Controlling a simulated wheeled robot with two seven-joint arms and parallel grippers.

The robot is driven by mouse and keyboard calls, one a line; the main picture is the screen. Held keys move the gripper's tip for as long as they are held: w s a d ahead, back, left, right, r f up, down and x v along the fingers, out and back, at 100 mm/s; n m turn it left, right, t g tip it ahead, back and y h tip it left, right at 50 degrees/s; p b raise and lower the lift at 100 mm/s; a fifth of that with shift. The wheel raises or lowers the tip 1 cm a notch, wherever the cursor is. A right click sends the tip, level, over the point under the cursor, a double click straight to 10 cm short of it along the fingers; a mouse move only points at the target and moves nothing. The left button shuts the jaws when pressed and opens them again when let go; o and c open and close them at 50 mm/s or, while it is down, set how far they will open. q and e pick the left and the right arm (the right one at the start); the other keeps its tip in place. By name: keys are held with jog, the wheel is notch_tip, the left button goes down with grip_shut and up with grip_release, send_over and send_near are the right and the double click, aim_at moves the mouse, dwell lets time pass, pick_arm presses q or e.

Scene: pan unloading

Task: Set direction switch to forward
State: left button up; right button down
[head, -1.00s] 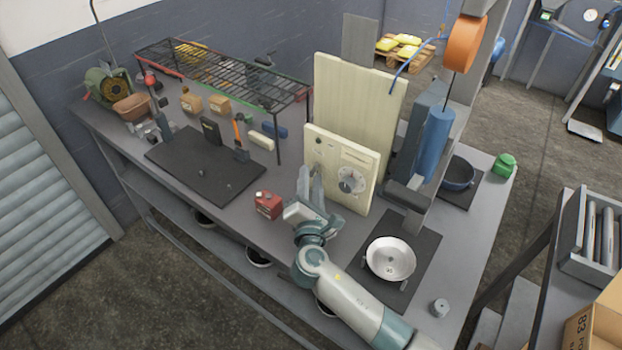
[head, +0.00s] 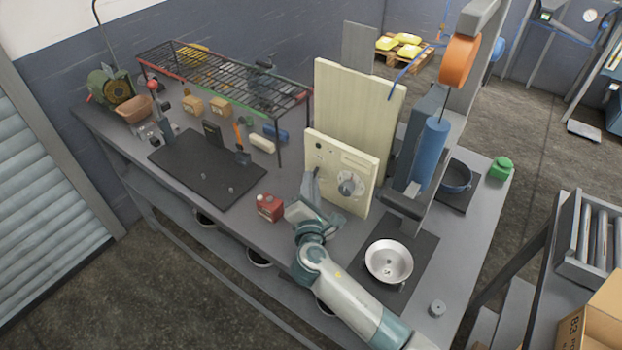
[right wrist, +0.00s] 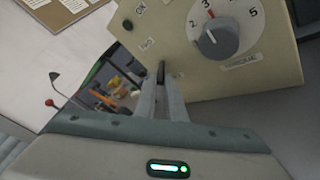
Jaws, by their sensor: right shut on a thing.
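A cream control panel (head: 335,160) stands on the workbench. It carries a round grey dial (head: 347,186) with a numbered scale; the dial also shows in the right wrist view (right wrist: 218,38), along with a dark round button (right wrist: 128,25) and small labels. My right gripper (head: 311,176) is at the panel's lower left face, left of the dial. In the right wrist view its fingers (right wrist: 162,82) are closed together on a thin dark lever (right wrist: 161,68), which looks like the direction switch. The fingers hide most of it, and its setting cannot be told. My left gripper is not in view.
A red canister (head: 269,208) stands left of my right gripper. A white bowl (head: 388,261) sits on a dark mat to the right. A blue cylinder (head: 432,153) hangs behind the panel's right side. A dark board (head: 205,170) lies at left.

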jog(key=shift+w+d+r+m+g+y+p, duration=0.15)
jog(key=shift+r+m+g+y+p, duration=0.35)
jog(key=shift+r+m+g+p, duration=0.6)
jog(key=shift+w+d+r+m+g+y+p, duration=0.1)
jog(key=shift+r+m+g+y+p, duration=0.5)
jog(key=shift+g, duration=1.05)
jog(key=shift+w+d+r+m+g+y+p, duration=0.15)
jog(key=shift+r+m+g+y+p, duration=0.3)
jog(key=shift+g+p, duration=0.75)
jog(key=shift+a, duration=0.1)
jog(key=c, duration=1.8)
grip_release()
jog(key=shift+c, duration=0.2)
jog(key=shift+s, duration=0.1)
